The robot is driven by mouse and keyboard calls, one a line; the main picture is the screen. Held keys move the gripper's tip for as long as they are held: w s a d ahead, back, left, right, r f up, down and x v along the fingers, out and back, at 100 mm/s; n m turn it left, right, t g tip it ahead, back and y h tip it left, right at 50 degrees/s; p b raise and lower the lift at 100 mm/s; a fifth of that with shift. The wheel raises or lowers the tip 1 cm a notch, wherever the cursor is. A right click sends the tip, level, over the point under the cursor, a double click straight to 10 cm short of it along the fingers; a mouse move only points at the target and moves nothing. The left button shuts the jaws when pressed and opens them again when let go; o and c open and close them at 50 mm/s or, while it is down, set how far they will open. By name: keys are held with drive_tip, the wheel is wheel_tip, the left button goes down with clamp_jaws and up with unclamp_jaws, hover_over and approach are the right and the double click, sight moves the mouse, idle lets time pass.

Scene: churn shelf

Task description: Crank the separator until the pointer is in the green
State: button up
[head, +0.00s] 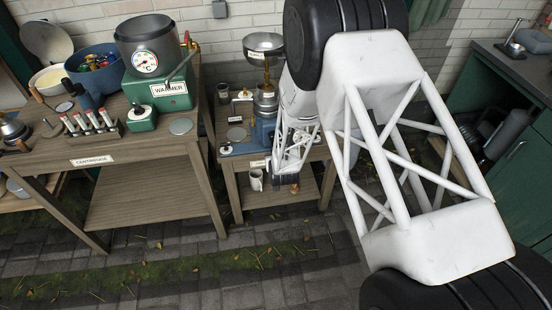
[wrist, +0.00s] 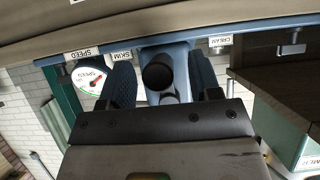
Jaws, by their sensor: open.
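The separator (head: 262,128) has a blue body and a metal bowl (head: 263,43) on top. It stands on the small middle table, its right side partly hidden by my arm. In the wrist view, my gripper (wrist: 161,66) is open, with one dark finger on each side of a blue part of the separator carrying a round black knob (wrist: 157,76). I cannot tell whether the fingers touch it. The white speed dial (wrist: 88,79) sits left of the fingers, with some green at its edge. Its pointer is too small to read.
A wooden table (head: 150,190) at left holds the warmer (head: 171,92), a grey pot with a temperature dial (head: 145,62), and a rack of tubes (head: 93,123). A white cup (head: 256,180) stands on the lower shelf under the separator. A green cabinet (head: 520,150) is at right.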

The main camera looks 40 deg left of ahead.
drive_tip(key=shift+w+a+f, duration=0.25)
idle(0.5)
drive_tip(key=shift+c, duration=0.4)
drive_tip(key=c, duration=0.9)
